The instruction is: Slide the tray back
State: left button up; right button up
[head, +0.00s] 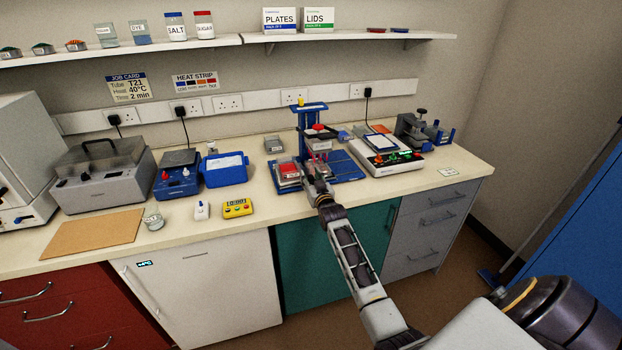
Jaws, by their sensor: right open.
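A blue pipetting stand (312,122) stands upright on the bench near the middle of the head view. At its foot is a blue base with a tray (289,187) at the front left, carrying a red-and-grey block (288,170). Another blue part of the base (343,168) shows to the right. My right gripper (311,170) is at the front of the stand, close beside the tray's right side. It is open. Its fingers are small and partly hidden, and I cannot tell whether they touch the tray. My left gripper is not in view.
A white device with a lit display (388,157) stands right of the stand. A blue tub (225,168), a yellow timer (237,208) and a small white bottle (201,210) are to the left. The bench front (280,215) near my arm is mostly bare.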

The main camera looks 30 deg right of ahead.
jog(key=shift+c, duration=0.2)
grip_shut()
jog(key=shift+d, duration=0.35)
jog(key=shift+s+d+p, duration=0.1)
jog(key=shift+s+d, duration=0.1)
jog(key=shift+d, duration=0.55)
jog(key=shift+s+d+p, duration=0.1)
jog(key=shift+s+d, duration=0.1)
jog(key=shift+d, duration=0.6)
jog(key=shift+s+d+p, duration=0.1)
jog(key=shift+s+d, duration=0.1)
jog(key=shift+d, duration=0.55)
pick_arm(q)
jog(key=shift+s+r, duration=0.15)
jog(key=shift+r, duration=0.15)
pick_arm(e)
jog(key=shift+s+d, duration=0.3)
jog(key=shift+d, duration=0.9)
jog(key=shift+s+d, duration=0.25)
jog(key=shift+d, duration=0.95)
jog(key=shift+s+d, duration=0.3)
jog(key=shift+d, duration=0.9)
